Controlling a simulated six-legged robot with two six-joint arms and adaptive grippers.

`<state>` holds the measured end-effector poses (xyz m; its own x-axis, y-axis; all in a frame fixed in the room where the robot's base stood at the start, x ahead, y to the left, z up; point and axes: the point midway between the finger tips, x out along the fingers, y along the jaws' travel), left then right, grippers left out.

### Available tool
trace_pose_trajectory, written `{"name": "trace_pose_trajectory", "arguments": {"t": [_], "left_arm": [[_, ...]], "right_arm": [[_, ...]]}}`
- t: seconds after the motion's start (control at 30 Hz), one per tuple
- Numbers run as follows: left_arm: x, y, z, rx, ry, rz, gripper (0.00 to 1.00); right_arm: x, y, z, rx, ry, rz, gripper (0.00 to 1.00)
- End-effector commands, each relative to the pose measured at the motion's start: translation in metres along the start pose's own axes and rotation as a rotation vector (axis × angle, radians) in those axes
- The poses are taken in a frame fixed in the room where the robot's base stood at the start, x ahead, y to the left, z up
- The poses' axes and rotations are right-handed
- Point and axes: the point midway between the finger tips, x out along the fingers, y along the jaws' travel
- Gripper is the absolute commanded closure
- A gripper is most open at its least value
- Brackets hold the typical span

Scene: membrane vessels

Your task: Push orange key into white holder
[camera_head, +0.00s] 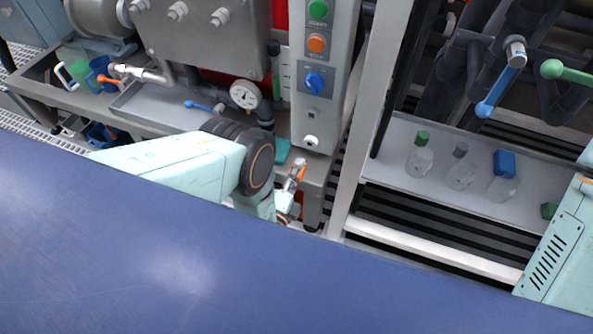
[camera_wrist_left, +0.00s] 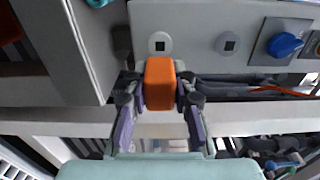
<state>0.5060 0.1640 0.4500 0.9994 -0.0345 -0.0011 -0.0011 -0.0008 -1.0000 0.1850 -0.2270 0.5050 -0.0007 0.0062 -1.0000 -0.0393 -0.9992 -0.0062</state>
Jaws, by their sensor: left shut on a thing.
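The orange key (camera_wrist_left: 159,84) is a block-like orange piece gripped between the two fingers of my left gripper (camera_wrist_left: 159,98). In the head view my left gripper (camera_head: 292,188) shows small, partly behind my own wrist, with orange at its tip. In the head view a white holder (camera_head: 310,141) shows at the panel's lower end. The key appears apart from the holders.
The grey control panel (camera_head: 324,75) carries a blue knob (camera_head: 314,83), an orange button (camera_head: 317,43) and a green button (camera_head: 318,10). A pale upright post (camera_head: 371,110) stands right of it. Several bottles stand on a shelf (camera_head: 390,165) at right. A blue surface (camera_head: 200,270) fills the foreground.

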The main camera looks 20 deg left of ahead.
Motion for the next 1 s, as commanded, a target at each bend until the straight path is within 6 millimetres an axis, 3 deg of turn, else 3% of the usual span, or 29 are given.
{"name": "trace_pose_trajectory", "arguments": {"t": [0.63,1.0], "left_arm": [[0.049,0.001,0.002,0.0,0.0,-0.002,1.0],[0.062,0.0,0.002,0.0,0.0,0.0,1.0]], "right_arm": [[0.02,0.0,0.0,0.0,0.0,0.0,0.6],[0.025,0.0,0.0,0.0,0.0,0.0,0.6]]}}
